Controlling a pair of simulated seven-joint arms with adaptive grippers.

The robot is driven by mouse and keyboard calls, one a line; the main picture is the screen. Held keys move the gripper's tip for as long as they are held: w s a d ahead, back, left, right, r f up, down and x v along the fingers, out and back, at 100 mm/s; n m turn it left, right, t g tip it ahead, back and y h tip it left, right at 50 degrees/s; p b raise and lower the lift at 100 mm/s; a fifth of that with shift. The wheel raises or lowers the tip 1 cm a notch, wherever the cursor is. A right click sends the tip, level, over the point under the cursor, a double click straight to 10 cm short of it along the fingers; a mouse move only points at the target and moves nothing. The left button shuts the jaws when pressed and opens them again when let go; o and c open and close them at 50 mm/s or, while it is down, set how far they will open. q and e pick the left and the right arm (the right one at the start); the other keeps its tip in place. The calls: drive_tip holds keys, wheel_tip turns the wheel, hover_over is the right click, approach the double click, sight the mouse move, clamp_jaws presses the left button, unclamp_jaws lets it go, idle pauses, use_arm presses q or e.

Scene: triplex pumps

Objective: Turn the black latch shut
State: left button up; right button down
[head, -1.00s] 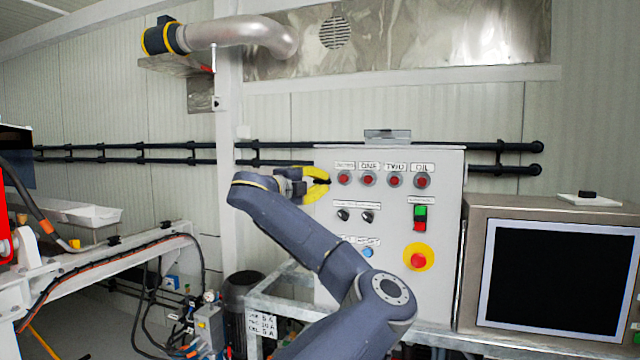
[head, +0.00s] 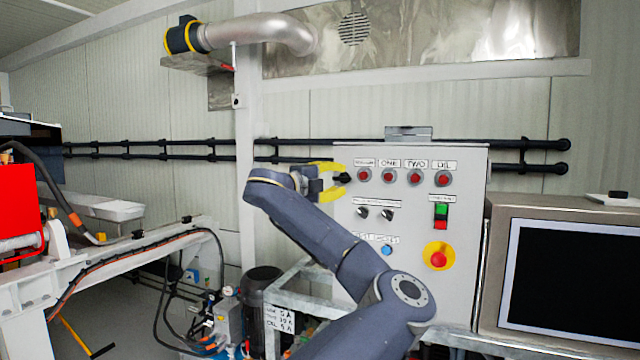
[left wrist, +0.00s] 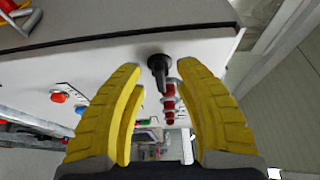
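The black latch (head: 343,178) sits at the upper left edge of the grey control panel (head: 410,290) in the head view. In the left wrist view the latch (left wrist: 159,66) has a round base and a narrow handle pointing down the picture. My left gripper (head: 334,180) has its yellow fingers at the latch. In the left wrist view the left gripper (left wrist: 160,75) is open, with clear gaps between the latch and the fingers on both sides. Part of the latch is hidden by the fingers in the head view. My right gripper is not in view.
Red buttons (head: 389,176), black switches (head: 374,214) and a red stop knob on a yellow disc (head: 438,257) are on the panel. A monitor (head: 570,275) stands to the right. Dark pipes (head: 200,151) run along the back wall.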

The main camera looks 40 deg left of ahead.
use_arm(q)
drive_tip(key=s+a, duration=0.1)
drive_tip(key=s, duration=0.9)
drive_tip(key=shift+s+a, duration=0.3)
